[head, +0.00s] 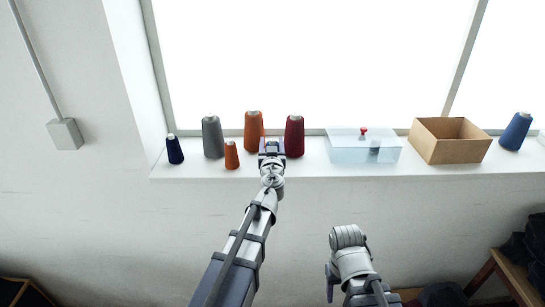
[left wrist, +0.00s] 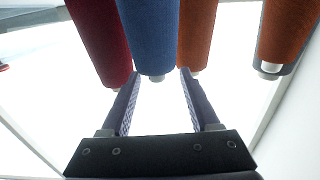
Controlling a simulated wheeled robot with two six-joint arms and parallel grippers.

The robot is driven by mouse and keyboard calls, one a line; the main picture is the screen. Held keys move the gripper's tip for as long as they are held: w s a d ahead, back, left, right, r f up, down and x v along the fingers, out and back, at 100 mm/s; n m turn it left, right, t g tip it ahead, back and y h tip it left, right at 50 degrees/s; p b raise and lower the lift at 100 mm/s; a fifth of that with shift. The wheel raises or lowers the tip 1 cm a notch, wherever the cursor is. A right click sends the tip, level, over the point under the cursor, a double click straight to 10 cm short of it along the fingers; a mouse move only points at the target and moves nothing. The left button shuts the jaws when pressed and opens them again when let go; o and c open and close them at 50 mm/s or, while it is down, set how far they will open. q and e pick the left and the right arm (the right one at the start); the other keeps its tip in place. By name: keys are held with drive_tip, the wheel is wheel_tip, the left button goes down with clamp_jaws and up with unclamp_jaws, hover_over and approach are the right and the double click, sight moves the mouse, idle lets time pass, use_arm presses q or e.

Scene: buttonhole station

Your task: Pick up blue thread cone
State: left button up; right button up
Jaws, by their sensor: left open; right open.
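A medium-blue thread cone (left wrist: 152,38) stands in the middle of the left wrist view, just beyond and between the fingertips, with no visible grip on it. That view appears upside down. My left gripper (head: 271,147) is open at the windowsill, and it also shows in the left wrist view (left wrist: 160,78). In the head view it hides this cone. Another blue cone (head: 516,132) stands at the far right of the sill, and a small navy cone (head: 174,150) at the left end. My right gripper (head: 331,283) hangs low below the sill, empty, its fingers barely visible.
A dark red cone (head: 295,136) and a tall orange cone (head: 253,131) closely flank the blue one. A small orange cone (head: 231,156) and a grey cone (head: 212,137) stand left. A clear lidded box (head: 350,153) and cardboard box (head: 450,151) stand right on the sill (head: 330,172).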

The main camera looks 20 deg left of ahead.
use_arm(q)
drive_tip(key=x, duration=0.4)
drive_tip(key=shift+w+f, duration=0.25)
drive_tip(key=shift+w, duration=0.2)
drive_tip(key=shift+d, duration=0.1)
clamp_jaws()
idle(0.9)
